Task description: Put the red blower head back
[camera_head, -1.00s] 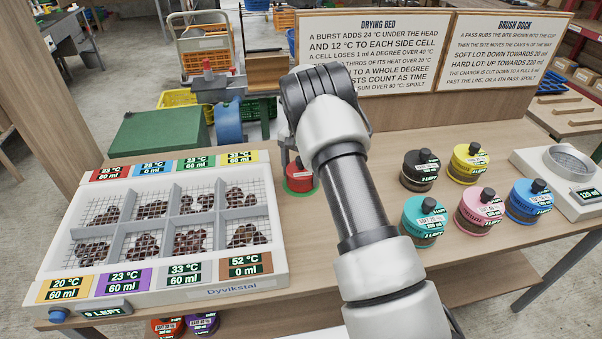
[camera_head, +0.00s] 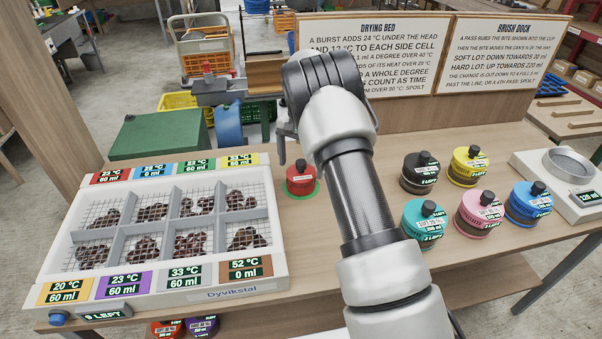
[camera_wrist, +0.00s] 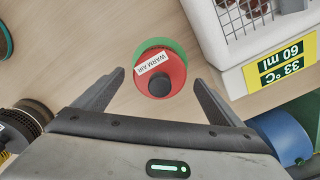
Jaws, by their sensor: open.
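The red blower head (camera_head: 300,180), a short red cylinder with a dark knob, stands on a green ring (camera_head: 303,195) on the table, right of the drying bed (camera_head: 285,262). In the wrist view the red blower head (camera_wrist: 162,75) carries a "WARM AIR" label, and part of the green ring (camera_wrist: 152,44) shows around its edge. My gripper (camera_wrist: 160,80) is open and empty, its fingers apart on either side of the head and not touching it. In the head view my gripper (camera_head: 285,140) is partly hidden behind my arm.
Several colored canisters, such as the teal one (camera_head: 424,222), stand right of my arm. A scale-like brush dock (camera_head: 585,198) is at far right. Signs (camera_head: 375,60) stand at the back.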

